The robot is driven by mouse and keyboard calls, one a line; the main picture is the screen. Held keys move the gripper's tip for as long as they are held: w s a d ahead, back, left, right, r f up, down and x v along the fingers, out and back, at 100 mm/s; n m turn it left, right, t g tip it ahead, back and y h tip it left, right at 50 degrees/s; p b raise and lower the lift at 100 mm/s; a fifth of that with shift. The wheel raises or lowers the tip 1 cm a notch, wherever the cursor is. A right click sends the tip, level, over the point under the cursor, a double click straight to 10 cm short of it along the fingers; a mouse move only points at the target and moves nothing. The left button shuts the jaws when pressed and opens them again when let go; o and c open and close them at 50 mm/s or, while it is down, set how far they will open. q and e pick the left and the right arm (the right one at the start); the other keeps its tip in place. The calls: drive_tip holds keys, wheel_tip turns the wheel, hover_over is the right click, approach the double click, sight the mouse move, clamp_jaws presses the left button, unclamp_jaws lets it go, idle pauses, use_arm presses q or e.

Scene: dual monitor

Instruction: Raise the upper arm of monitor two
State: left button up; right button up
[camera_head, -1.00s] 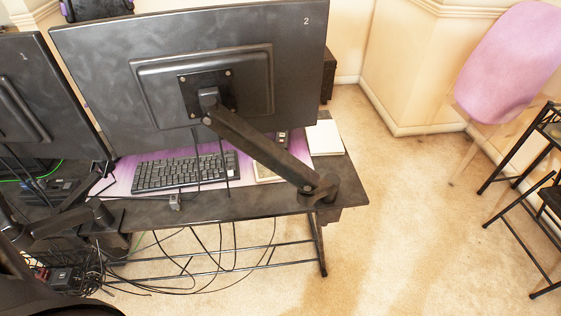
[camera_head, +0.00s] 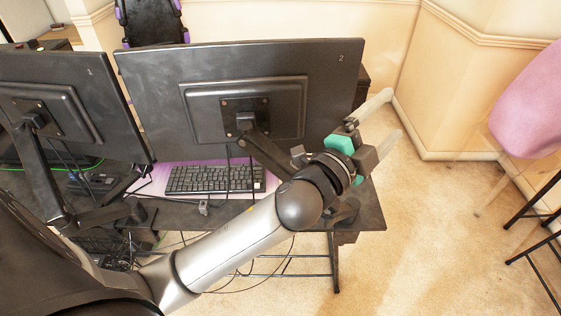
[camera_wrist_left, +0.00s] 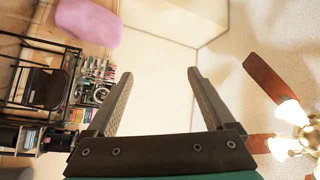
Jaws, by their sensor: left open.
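Monitor two (camera_head: 310,70), marked "2", stands with its back to me in the head view. Its upper arm (camera_head: 262,150) slopes down to the right from the mount plate (camera_head: 243,119). Its lower end is hidden behind my left arm. The arm's base (camera_head: 345,212) sits on the desk's near edge. My left gripper (camera_head: 387,116) is open, its pale fingers pointing up and right, beyond the right edge of monitor two. In the left wrist view the two fingers (camera_wrist_left: 158,96) are spread with nothing between them. My right gripper is in neither view.
Monitor one (camera_head: 75,95) stands at left on its own arm (camera_head: 48,180). A keyboard (camera_head: 215,179) lies on the desk (camera_head: 372,205) below monitor two. Cables hang below. A pink chair (camera_head: 528,110) is at right, with open carpet (camera_head: 430,240) between. A ceiling fan (camera_wrist_left: 275,85) shows in the wrist view.

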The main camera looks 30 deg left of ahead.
use_arm(q)
drive_tip(key=s+d+r+m+g+h, duration=0.2)
drive_tip(key=d+r+m+g+h, duration=0.3)
drive_tip(key=d+r+m+h, duration=0.65)
drive_tip(key=m+g+y, duration=1.4)
drive_tip(key=m+y, duration=0.3)
drive_tip(key=m, duration=0.7)
hover_over(281, 156)
wheel_tip(281, 156, down, 15)
drive_tip(key=shift+n, duration=0.25)
wheel_tip(281, 156, down, 15)
drive_tip(key=shift+r+p, duration=0.15)
drive_tip(key=shift+p, duration=0.2)
clamp_jaws()
